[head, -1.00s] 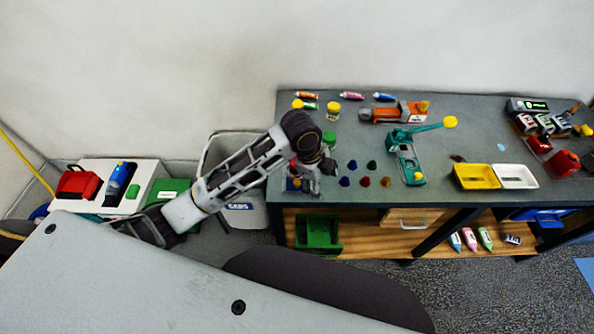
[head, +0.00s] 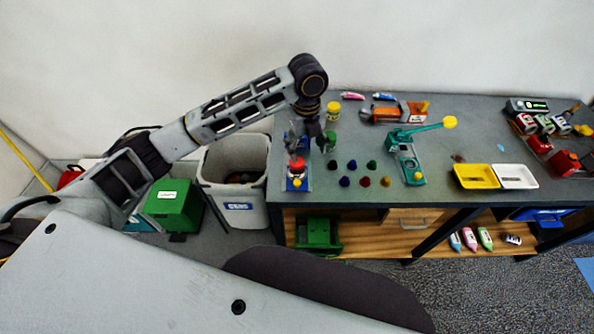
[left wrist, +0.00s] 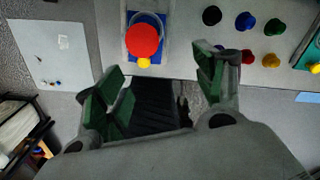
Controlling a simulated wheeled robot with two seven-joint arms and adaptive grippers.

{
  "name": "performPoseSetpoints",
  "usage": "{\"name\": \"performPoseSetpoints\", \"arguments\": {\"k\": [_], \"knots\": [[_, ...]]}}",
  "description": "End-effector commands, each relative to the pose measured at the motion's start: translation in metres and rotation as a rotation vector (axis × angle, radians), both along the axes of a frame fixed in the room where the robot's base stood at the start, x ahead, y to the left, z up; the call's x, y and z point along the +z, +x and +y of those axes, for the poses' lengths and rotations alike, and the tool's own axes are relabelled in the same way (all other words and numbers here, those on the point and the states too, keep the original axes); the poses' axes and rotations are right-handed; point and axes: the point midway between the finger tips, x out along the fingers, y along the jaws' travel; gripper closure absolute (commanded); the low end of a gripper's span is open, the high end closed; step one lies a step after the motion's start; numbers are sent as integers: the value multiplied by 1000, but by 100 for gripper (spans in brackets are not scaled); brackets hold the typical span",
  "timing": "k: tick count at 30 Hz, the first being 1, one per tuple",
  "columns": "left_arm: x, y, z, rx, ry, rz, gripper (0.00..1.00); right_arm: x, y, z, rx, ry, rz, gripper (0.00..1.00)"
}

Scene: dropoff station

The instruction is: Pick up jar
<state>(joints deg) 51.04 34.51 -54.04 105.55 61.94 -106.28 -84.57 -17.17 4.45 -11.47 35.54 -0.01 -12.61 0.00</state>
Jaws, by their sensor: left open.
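Two jars show in the head view near the left end of the table: a yellow-lidded jar (head: 333,110) at the back and a green-lidded jar (head: 330,139) closer. I cannot tell which one the task means. My left gripper (head: 307,142) is over the table's left end, just left of the green-lidded jar, pointing down. In the left wrist view, its green-padded fingers (left wrist: 160,75) are spread with nothing between them. No jar can be made out in that view. My right gripper is not in view.
A red-topped device on a blue base (head: 297,175) stands in front of the gripper; it also shows in the left wrist view (left wrist: 143,40). Several small coloured pieces (head: 366,181) lie to its right. A teal lever device (head: 408,160) stands beyond. A grey bin (head: 240,190) is left of the table.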

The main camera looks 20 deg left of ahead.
Motion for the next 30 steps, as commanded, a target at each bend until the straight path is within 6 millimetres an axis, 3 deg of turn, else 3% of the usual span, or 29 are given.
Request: {"name": "performPoseSetpoints", "arguments": {"k": [6,12,24,30], "knots": [[19,12,20,-81,42,18,30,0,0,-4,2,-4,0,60],[26,15,26,-114,55,30,30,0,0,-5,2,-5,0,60],[25,15,27,-115,55,29,30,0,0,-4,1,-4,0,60],[11,14,27,-114,56,32,30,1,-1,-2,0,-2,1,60]]}}
